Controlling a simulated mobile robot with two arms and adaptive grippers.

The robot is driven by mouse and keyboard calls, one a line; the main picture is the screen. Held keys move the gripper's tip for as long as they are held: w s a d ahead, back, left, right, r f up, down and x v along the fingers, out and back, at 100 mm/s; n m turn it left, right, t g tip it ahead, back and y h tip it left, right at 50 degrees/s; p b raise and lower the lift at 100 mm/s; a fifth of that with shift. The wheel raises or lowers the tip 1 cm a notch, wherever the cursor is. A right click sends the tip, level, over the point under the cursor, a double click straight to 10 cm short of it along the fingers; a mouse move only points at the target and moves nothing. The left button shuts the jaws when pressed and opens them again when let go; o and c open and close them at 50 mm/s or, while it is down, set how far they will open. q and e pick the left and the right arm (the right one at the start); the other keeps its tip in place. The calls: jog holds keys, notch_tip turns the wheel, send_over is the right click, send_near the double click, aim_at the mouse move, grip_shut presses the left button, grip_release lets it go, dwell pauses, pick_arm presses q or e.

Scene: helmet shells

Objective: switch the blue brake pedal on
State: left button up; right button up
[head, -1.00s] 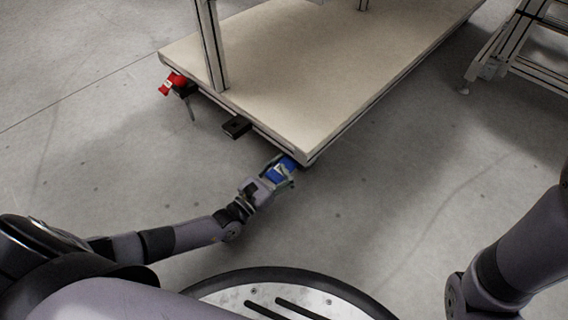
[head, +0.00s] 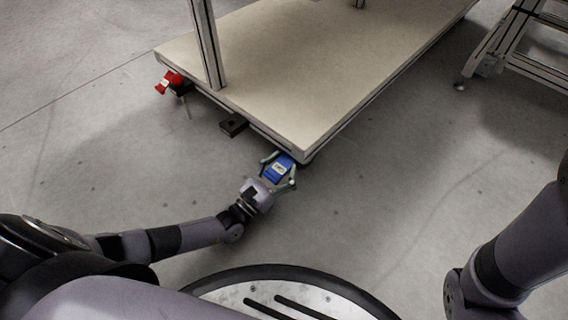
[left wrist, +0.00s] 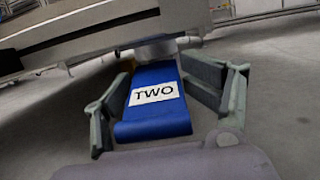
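The blue brake pedal (head: 279,167) sticks out from under the near corner of the cart. In the left wrist view the blue pedal (left wrist: 153,103) fills the middle and bears a white label reading "TWO". My left gripper (head: 277,172) is open, with one finger on each side of the pedal. In the left wrist view the left gripper (left wrist: 165,95) shows gaps between its fingers and the pedal's sides. Of my right arm only links show at the right edge of the head view; the right gripper is out of view.
The cart (head: 300,85) has a flat beige deck and an upright post (head: 207,45). A red pedal (head: 168,82) is at its far left corner. A black block (head: 233,125) juts from its near edge. A metal frame (head: 510,50) stands at the right. The floor between is clear.

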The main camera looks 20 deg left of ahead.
pick_arm(q)
jog(key=shift+a, duration=0.1)
dwell(0.3)
jog(key=shift+s, duration=0.25)
jog(key=r+v, duration=0.1)
jog(key=v, duration=0.3)
jog(key=r+v, duration=0.1)
jog(key=v, duration=0.3)
jog(key=r+v, duration=0.1)
jog(key=v, duration=0.3)
jog(key=shift+s+a+f, duration=0.1)
jog(key=shift+s+a, duration=0.15)
jog(key=shift+s, duration=0.2)
jog(key=shift+c, duration=0.4)
